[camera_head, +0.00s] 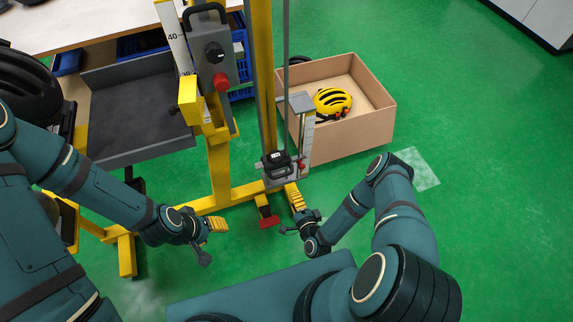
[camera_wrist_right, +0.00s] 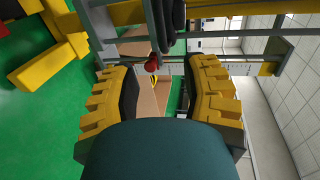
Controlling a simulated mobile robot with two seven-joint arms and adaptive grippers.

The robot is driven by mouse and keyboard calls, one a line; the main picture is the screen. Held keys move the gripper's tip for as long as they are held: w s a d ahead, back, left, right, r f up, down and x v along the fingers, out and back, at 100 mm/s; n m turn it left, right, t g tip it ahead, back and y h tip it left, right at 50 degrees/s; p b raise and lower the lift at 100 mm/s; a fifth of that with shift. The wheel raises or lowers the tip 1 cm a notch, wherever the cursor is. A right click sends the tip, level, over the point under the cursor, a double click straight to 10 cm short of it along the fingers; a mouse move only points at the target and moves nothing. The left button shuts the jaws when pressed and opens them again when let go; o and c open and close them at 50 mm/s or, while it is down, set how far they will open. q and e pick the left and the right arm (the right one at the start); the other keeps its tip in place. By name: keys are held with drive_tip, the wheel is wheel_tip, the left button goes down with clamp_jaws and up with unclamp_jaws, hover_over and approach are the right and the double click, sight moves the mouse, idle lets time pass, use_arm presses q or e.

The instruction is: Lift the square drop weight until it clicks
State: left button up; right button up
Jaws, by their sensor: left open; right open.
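The dark drop weight (camera_head: 276,162) has a black handle on top and a small pale label on its front. It sits low on the yellow drop tower (camera_head: 262,70), between the guide rails, with a red knob at its right. In the right wrist view dark parts of it (camera_wrist_right: 173,22) show at the top, beyond the fingertips. My right gripper (camera_head: 291,214) is open and empty, just in front of and below the weight, apart from it; its yellow-padded fingers frame the red knob (camera_wrist_right: 152,63) in the wrist view. My left gripper (camera_head: 211,240) is open and empty, left of the tower's foot.
A control box (camera_head: 214,65) with a red button stands on a yellow post left of the rails. A grey tray (camera_head: 135,110) is further left. A brown box (camera_head: 350,140) holding a yellow helmet (camera_head: 332,101) stands behind right. Green floor (camera_head: 480,160) is clear at right.

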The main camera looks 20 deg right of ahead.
sight(283, 175)
drive_tip(key=b+x, duration=0.3)
drive_tip(key=x, duration=1)
drive_tip(key=shift+w, duration=0.35)
clamp_jaws()
